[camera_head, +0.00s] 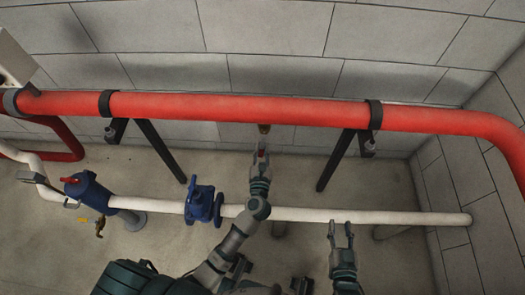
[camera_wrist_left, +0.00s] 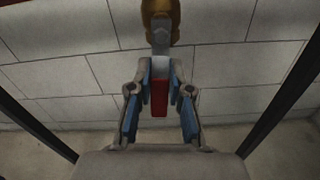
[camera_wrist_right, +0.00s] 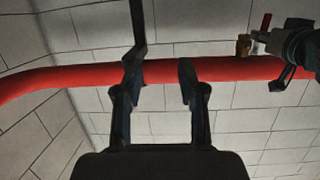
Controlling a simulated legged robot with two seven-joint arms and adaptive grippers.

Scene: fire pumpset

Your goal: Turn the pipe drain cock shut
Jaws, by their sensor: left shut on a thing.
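The pipe drain cock is a brass fitting (camera_head: 264,128) under the red pipe (camera_head: 240,107), with a lever that has a red grip. In the left wrist view the brass body (camera_wrist_left: 160,22) is at the top and the red grip (camera_wrist_left: 159,98) hangs between my fingers. My left gripper (camera_head: 261,158) is shut on this lever, its fingers on both sides of it. In the right wrist view the cock (camera_wrist_right: 243,45) shows at the upper right beside my left gripper. My right gripper (camera_head: 341,230) is open and empty, away from the cock.
A white pipe (camera_head: 300,214) runs low across the floor, with a blue valve (camera_head: 200,204) on it. A blue fitting (camera_head: 88,190) stands at the left. Black brackets (camera_head: 335,160) hold the red pipe near the block wall. Bare floor lies at the right.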

